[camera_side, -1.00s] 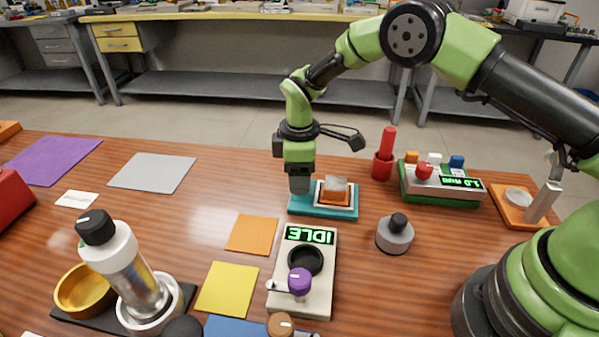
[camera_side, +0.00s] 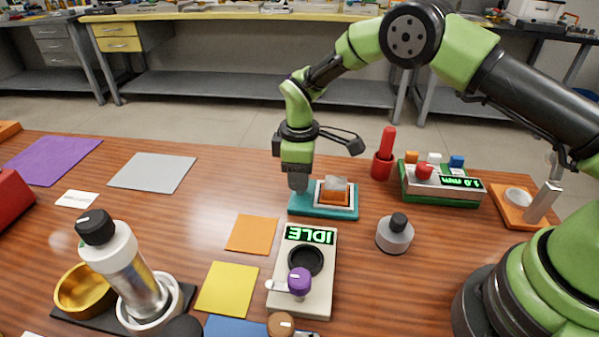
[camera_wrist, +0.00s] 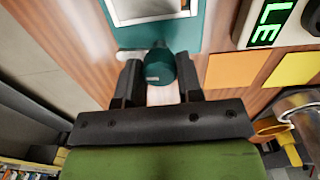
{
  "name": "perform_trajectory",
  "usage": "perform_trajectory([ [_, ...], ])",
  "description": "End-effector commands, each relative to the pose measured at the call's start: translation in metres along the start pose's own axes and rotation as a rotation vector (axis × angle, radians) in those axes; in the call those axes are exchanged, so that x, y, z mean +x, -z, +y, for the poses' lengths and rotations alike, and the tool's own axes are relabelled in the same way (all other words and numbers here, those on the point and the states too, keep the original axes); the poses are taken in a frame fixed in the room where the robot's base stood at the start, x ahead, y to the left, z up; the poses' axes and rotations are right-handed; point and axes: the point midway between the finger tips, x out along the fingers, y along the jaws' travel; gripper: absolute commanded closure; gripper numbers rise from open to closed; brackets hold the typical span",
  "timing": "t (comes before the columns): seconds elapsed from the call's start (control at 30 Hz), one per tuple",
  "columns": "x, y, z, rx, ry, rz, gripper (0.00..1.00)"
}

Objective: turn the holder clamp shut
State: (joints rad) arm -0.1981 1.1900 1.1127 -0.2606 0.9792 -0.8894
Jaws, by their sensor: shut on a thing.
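The holder is a teal base (camera_side: 322,211) carrying an orange-and-white block (camera_side: 334,191) behind the middle of the table. In the wrist view the teal base (camera_wrist: 207,28) is at the top. The clamp is a dark teal knob (camera_wrist: 160,66) with a pale lever at its left, by the edge of the base. My gripper (camera_side: 298,190) points down at the left end of the holder. In the wrist view my gripper (camera_wrist: 160,72) has one finger on each side of the knob and is shut on it. The side view hides the knob behind the fingers.
A device reading IDLE (camera_side: 318,284) with a purple knob stands in front. A grey weight (camera_side: 395,235) is at right, and a red cup with a stick (camera_side: 383,165) and a green device (camera_side: 442,195) are behind it. Flat coloured mats lie at left.

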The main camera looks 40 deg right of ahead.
Motion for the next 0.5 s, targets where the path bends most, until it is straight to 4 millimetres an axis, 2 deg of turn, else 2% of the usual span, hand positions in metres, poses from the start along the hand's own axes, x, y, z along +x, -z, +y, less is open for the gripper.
perform_trajectory([
  [0.5,-0.0008,0.0001,0.0003,0.459,0.0,0.0,0.9],
])
